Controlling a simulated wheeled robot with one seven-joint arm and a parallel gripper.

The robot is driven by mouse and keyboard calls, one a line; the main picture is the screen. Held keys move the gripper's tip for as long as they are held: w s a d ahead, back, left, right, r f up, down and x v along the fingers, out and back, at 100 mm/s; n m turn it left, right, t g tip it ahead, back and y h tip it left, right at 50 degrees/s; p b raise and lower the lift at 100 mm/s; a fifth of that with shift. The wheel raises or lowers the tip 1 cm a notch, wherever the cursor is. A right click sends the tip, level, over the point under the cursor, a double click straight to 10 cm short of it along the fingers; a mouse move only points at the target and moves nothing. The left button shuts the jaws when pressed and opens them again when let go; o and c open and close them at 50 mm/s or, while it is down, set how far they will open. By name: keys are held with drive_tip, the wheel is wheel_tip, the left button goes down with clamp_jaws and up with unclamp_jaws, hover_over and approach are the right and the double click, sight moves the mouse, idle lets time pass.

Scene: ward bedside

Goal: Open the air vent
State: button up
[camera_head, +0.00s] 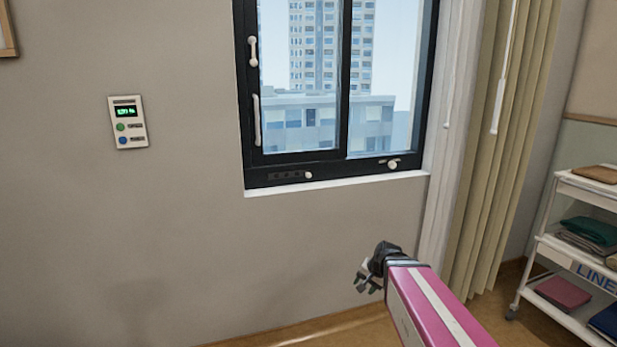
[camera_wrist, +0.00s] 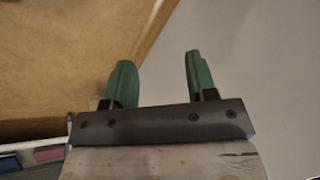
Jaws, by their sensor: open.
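The dark window frame (camera_head: 297,172) has a low bar with a row of small dark slots, which looks like the air vent (camera_head: 285,176). A small white knob (camera_head: 308,175) sits just right of the slots. I cannot tell whether the vent is open or shut. A second white knob or latch (camera_head: 392,164) is farther right on the same bar. My gripper (camera_head: 367,281) is below and right of the vent in the head view, apart from the window. In the wrist view its two green fingers (camera_wrist: 160,78) are spread with nothing between them.
A white window sill (camera_head: 338,186) juts under the frame. White handles (camera_head: 257,120) are on the left sash. A wall panel (camera_head: 128,122) hangs at left. Beige curtains (camera_head: 500,150) and a linen cart (camera_head: 545,247) stand at right. The wall below the window is clear.

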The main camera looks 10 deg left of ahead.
drive_tip(key=w+a+r+m+t+y, duration=0.3)
drive_tip(key=w+a+r+m, duration=0.1)
drive_tip(key=w+a+r, duration=0.3)
drive_tip(key=m+t+y, duration=0.4)
drive_tip(key=m+t, duration=0.5)
drive_tip(key=m, duration=1)
approach(310, 176)
drive_tip(key=x, duration=1.1)
drive_tip(key=shift+w, duration=0.15)
